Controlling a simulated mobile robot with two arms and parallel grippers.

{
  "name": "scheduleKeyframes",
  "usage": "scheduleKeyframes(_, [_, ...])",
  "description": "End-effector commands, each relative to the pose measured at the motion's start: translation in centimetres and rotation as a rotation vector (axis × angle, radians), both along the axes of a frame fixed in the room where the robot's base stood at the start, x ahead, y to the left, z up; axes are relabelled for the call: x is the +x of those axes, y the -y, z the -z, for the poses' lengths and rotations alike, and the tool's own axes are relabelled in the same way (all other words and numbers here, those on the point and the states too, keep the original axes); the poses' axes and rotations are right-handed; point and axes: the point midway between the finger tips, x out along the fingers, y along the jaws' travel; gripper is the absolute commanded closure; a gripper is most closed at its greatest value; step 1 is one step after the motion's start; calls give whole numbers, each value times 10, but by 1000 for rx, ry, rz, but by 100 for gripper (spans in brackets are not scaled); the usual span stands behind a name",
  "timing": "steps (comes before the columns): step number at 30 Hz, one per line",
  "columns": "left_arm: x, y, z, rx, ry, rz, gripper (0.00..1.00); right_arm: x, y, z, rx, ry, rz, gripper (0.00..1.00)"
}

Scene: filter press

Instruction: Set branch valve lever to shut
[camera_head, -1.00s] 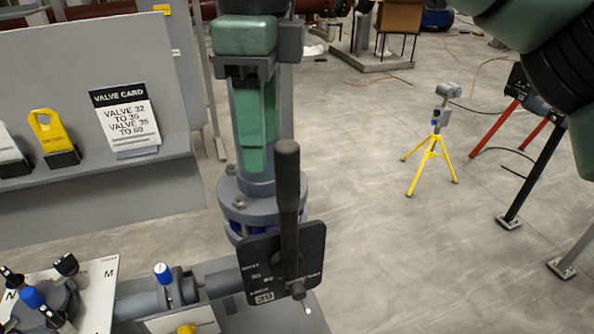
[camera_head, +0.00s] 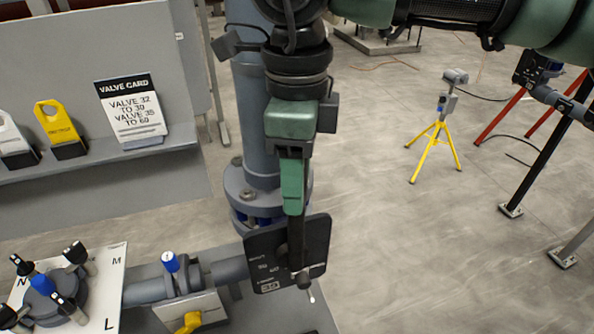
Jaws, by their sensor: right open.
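The black lever (camera_head: 299,262) stands roughly upright in front of a dark plate (camera_head: 262,260) with white markings, too small to read fully. Its upper part is mostly hidden behind the green finger of my right gripper (camera_head: 293,205). The right gripper points down from above, open, with its finger in line with the lever. I cannot tell whether it touches the lever or has it between the fingers. My left gripper is out of view.
A grey flanged pipe (camera_head: 245,185) rises behind the lever. A valve card (camera_head: 132,108) stands on a shelf. A yellow tripod (camera_head: 436,150) stands on the open floor at right.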

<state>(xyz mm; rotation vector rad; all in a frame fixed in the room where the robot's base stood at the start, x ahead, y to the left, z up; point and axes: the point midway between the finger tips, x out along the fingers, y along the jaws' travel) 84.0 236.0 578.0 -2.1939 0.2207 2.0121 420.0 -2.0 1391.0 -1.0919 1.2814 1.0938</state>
Motion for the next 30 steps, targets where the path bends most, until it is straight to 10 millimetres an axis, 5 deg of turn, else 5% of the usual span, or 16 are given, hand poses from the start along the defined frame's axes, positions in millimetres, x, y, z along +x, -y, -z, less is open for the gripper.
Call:
scheduleKeyframes(4, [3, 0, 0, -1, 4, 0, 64, 0, 0, 0, 0, 0, 0, 50])
scheduleKeyframes(9, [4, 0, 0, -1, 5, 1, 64, 0, 0, 0, 1, 0, 0, 97])
scheduleKeyframes(10, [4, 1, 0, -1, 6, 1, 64, 0, 0, 0, 1, 0, 0, 100])
scheduleKeyframes(30, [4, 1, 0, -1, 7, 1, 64, 0, 0, -1, 1, 0, 0, 100])
